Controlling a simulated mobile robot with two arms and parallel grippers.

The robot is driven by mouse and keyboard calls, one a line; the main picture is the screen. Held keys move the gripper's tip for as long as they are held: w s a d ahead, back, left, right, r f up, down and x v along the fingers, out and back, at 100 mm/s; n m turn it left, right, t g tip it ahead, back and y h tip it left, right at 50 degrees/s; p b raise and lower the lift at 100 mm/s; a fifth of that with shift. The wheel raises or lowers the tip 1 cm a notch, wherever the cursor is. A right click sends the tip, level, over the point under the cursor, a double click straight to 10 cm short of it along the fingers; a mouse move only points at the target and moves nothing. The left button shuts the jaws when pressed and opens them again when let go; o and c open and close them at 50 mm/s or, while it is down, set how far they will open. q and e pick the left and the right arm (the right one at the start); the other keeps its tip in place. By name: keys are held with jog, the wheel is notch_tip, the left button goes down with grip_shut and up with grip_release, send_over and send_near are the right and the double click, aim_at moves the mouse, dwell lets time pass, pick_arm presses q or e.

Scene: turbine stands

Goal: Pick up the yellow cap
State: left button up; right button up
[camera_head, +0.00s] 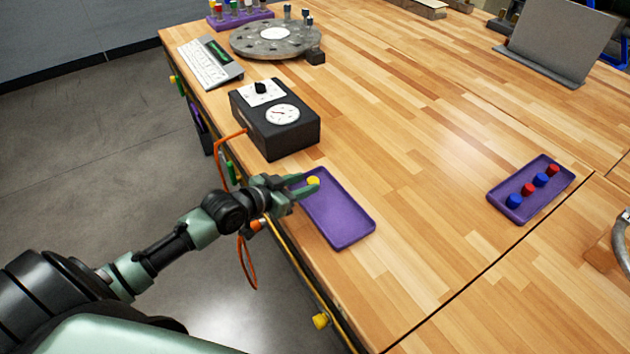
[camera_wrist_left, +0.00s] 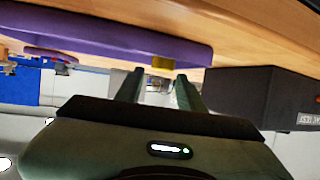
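The yellow cap (camera_head: 313,181) is at the far left end of a purple tray (camera_head: 345,222) on the wooden table. My left gripper (camera_head: 309,186) reaches over the tray's left edge, with its fingertips at the cap. In the left wrist view, which looks upside down, the yellow cap (camera_wrist_left: 163,63) shows between and just beyond the two fingertips (camera_wrist_left: 160,75). The fingers are apart, with gaps beside the cap, so the gripper looks open. The purple tray also shows there (camera_wrist_left: 100,35). My right gripper is not in view.
A black box with a gauge (camera_head: 275,120) stands just behind the tray. A second purple tray (camera_head: 510,214) with red and blue caps is at the right. A keyboard (camera_head: 205,62) and a round metal disc (camera_head: 270,42) are farther back. The table between the trays is clear.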

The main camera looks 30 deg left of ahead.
aim_at(312, 181)
pick_arm(q)
jog(key=x, duration=0.2)
jog(key=p+x, duration=0.1)
jog(key=x, duration=0.1)
jog(key=shift+w+f, duration=0.3)
jog(key=shift+f, duration=0.05)
jog(key=shift+w+f, duration=0.15)
jog(key=shift+w, duration=0.05)
jog(key=shift+s, duration=0.1)
jog(key=shift+c, duration=1.2)
jog(key=c, duration=0.6)
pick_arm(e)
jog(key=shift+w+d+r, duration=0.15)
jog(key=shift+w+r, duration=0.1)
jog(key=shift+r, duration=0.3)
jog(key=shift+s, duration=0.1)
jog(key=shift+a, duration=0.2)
